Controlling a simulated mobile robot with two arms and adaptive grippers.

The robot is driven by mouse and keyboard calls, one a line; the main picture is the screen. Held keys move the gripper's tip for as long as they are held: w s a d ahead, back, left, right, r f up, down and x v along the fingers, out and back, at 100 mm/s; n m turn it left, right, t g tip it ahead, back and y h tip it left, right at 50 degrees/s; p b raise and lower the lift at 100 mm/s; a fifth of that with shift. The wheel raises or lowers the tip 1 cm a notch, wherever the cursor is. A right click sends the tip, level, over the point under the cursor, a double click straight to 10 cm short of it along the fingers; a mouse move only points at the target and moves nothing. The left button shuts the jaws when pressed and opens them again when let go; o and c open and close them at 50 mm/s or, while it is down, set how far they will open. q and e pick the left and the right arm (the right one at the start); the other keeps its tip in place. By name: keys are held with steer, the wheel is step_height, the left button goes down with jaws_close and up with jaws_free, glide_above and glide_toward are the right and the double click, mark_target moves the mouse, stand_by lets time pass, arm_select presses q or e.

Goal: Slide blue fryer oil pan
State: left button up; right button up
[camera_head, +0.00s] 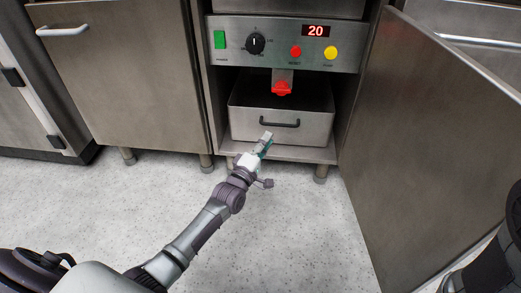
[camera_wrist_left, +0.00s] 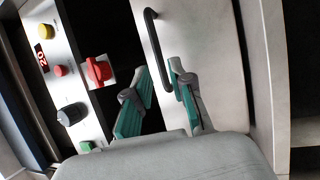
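The oil pan (camera_head: 300,100) is a grey metal box, not visibly blue, in the open cabinet below the control panel. Its black bar handle (camera_head: 280,124) is on the front face. The pan front (camera_wrist_left: 205,35) and handle (camera_wrist_left: 157,45) also show in the left wrist view. My left gripper (camera_head: 267,142) is just below the handle in the head view. Its green-padded fingers (camera_wrist_left: 160,72) are open and apart. The handle's near end appears between them in the wrist view, but I cannot tell whether they touch it. My right gripper is out of view.
A red valve knob (camera_head: 281,89) hangs over the pan. The control panel (camera_head: 285,44) has a red display reading 20. An open cabinet door (camera_head: 430,140) stands at the right; a closed door (camera_head: 130,75) is at the left. The speckled floor (camera_head: 120,205) in front is clear.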

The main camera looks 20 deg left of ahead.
arm_select(q)
steer(key=v, duration=0.4)
stand_by(0.4)
